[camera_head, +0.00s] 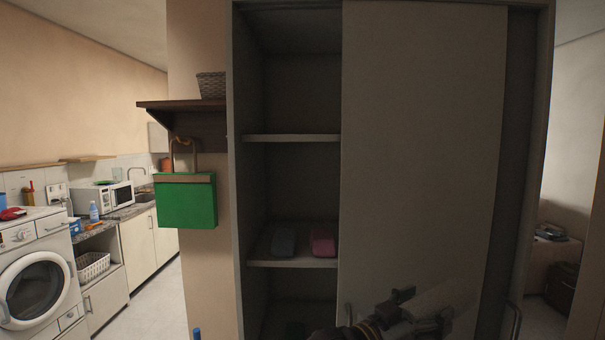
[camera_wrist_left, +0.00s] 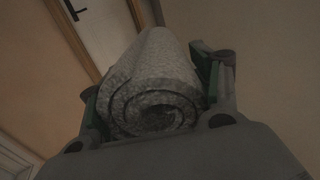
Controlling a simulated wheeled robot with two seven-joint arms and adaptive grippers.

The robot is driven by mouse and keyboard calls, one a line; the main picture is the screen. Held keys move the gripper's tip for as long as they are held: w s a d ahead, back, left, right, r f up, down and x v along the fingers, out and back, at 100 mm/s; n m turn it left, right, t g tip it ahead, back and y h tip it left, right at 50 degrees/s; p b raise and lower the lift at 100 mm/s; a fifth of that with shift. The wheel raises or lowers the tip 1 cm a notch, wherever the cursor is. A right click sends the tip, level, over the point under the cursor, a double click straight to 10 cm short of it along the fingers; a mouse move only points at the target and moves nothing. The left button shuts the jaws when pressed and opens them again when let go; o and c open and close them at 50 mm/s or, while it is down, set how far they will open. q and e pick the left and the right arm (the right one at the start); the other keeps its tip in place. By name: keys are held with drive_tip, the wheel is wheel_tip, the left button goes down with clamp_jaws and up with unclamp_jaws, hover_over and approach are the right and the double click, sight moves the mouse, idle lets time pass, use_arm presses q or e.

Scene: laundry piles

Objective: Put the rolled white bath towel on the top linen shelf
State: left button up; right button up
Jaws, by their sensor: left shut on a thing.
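The rolled white bath towel (camera_wrist_left: 155,85) fills the middle of the left wrist view, its spiral end facing the camera. My left gripper (camera_head: 422,308) has its fingers on both sides of the roll and is shut on it. In the head view this gripper is low, in front of the closed door panel, right of the shelf opening; a pale shape beside it appears to be the towel. The linen cupboard's upper shelf (camera_head: 292,138) looks bare. The lower shelf (camera_head: 290,263) holds a grey-blue folded item (camera_head: 284,242) and a pink one (camera_head: 322,241). My right gripper is not in view.
A pale door panel (camera_head: 422,140) covers the cupboard's right part; the left part is open. A green box (camera_head: 186,202) hangs under a dark wall shelf (camera_head: 185,106) left of the cupboard. A washing machine (camera_head: 38,270) stands far left, with open floor beyond.

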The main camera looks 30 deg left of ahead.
use_arm(q)
drive_tip(key=s+a+r+n+y+b, duration=0.1)
drive_tip(key=s+a+r+b, duration=0.1)
drive_tip(key=r, duration=1.4)
drive_tip(key=s+a+r+y+b, duration=0.1)
drive_tip(key=s+a+r, duration=0.1)
drive_tip(key=r, duration=1.3)
drive_tip(key=s+a+r+n+t+y+b, duration=0.1)
drive_tip(key=s+a+r+y+b, duration=0.1)
drive_tip(key=s+a+r, duration=0.65)
drive_tip(key=s+a+r+n+t+y+b, duration=0.1)
drive_tip(key=s+a+r+n+y, duration=0.15)
drive_tip(key=s+r, duration=1.05)
drive_tip(key=w+a+r, duration=0.4)
drive_tip(key=w+a, duration=0.3)
drive_tip(key=a, duration=0.1)
drive_tip(key=w+a+f+h, duration=0.1)
drive_tip(key=w+f, duration=0.2)
drive_tip(key=f, duration=0.4)
drive_tip(key=w+a+f+m, duration=0.1)
drive_tip(key=w+a+f, duration=0.1)
drive_tip(key=w+f, duration=0.2)
drive_tip(key=shift+w+f+h, duration=0.2)
drive_tip(key=shift+f+h, duration=0.15)
drive_tip(key=shift+f, duration=1.2)
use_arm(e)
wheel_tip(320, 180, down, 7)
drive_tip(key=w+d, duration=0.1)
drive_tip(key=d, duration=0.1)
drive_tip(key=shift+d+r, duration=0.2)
